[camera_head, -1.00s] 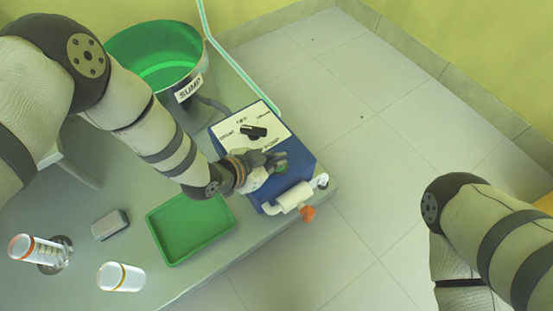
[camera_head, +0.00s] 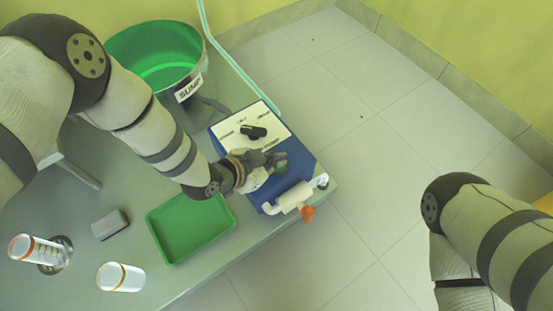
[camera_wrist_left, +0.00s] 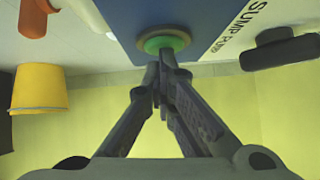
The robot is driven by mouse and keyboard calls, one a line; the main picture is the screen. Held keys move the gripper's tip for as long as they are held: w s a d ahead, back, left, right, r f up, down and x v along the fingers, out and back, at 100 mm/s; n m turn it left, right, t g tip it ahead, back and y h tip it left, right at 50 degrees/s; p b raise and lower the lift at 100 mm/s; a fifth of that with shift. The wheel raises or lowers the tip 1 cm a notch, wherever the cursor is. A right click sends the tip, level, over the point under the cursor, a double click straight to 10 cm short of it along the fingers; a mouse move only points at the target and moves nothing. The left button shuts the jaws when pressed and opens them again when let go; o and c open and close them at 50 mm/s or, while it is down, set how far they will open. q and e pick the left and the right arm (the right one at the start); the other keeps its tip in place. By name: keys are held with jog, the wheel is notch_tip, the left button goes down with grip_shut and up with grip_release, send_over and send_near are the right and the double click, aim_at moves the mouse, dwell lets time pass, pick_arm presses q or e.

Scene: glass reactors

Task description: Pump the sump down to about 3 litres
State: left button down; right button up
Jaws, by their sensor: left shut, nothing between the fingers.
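The sump (camera_head: 160,62) is a large round vessel with a green inside and a "SUMP" label, at the back left of the table in the head view. The blue pump box (camera_head: 300,165) stands to its right, with a white top panel, a black selector knob (camera_head: 253,132) and a green button. My left gripper (camera_head: 279,160) is shut and empty, with its fingertips at the green button (camera_wrist_left: 164,41). In the left wrist view the fingertips overlap the button's lower edge; I cannot tell whether they press it. The liquid level cannot be read. My right gripper is out of view.
A green tray (camera_head: 190,255) lies left of the pump box. A grey block (camera_head: 109,225) and two clear cylinders, one in a round holder (camera_head: 38,250), the other white-looking (camera_head: 121,278), stand further left. An orange-handled valve (camera_head: 307,213) juts from the box's front.

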pick_arm(q)
jog(key=shift+s+f, duration=0.45)
jog(key=shift+f, duration=0.05)
dwell(0.3)
jog(key=r+p, duration=0.4)
jog(key=r, duration=0.2)
jog(key=shift+w+r, duration=0.1)
jog(key=shift+w, duration=0.1)
jog(key=p+v, duration=0.4)
jog(key=v, duration=0.5)
jog(key=shift+s+a, duration=0.2)
jog(key=shift+a, duration=0.2)
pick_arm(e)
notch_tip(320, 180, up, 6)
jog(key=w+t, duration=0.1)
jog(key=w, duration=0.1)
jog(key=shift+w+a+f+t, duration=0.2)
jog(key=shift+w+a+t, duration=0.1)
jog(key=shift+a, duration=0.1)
pick_arm(q)
jog(key=shift+f, duration=0.2)
